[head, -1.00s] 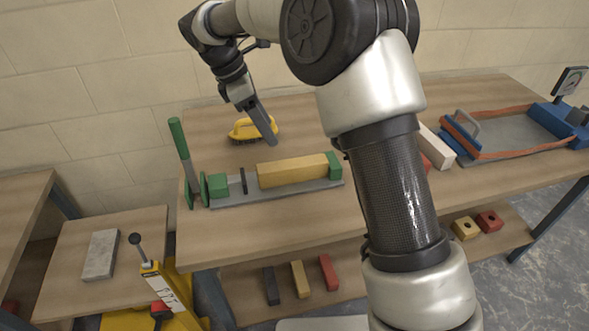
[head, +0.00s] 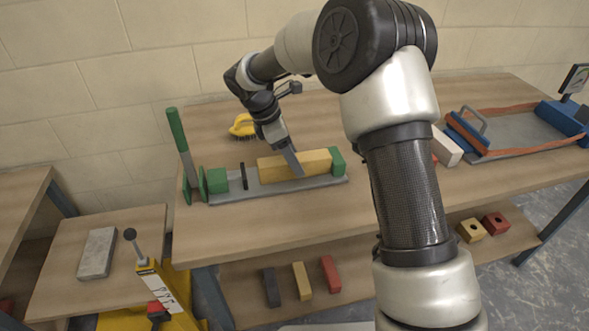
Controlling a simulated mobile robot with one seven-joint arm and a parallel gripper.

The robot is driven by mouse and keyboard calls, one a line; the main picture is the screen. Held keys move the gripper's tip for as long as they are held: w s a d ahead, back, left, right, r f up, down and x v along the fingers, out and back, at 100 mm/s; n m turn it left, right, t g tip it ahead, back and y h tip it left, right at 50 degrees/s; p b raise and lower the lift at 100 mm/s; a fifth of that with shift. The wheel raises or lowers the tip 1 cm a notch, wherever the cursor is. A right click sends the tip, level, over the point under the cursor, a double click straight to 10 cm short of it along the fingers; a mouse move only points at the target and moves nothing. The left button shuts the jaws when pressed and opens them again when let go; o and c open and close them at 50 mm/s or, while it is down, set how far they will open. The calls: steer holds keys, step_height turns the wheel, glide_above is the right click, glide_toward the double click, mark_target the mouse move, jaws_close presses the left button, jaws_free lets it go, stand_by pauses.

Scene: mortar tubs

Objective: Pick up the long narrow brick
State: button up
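A long narrow yellow brick (head: 270,169) lies lengthwise in a grey fixture (head: 225,198) on the bench, with its right end against a green block (head: 338,160). My gripper (head: 296,172) points down at the right half of this brick, its fingers overlapping the brick in the picture. The fingers are seen edge-on, so I cannot tell their gap or whether they touch the brick. Smaller bricks in grey (head: 271,287), yellow (head: 302,281) and red (head: 330,274) lie on the lower shelf.
A green-handled lever (head: 178,130) stands at the fixture's left end. A yellow brush (head: 242,125) lies behind it. A white brick (head: 447,147) and a blue-and-orange tray (head: 520,130) are at right. A grey slab (head: 97,253) lies on the low left table. The bench front is clear.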

steer(key=shift+d+f, duration=0.25)
steer(key=shift+f, duration=0.4)
steer(key=shift+c, duration=0.4)
jaws_close()
steer(key=shift+w+r, duration=0.1)
steer(key=shift+r, duration=0.05)
steer(key=shift+r, duration=0.1)
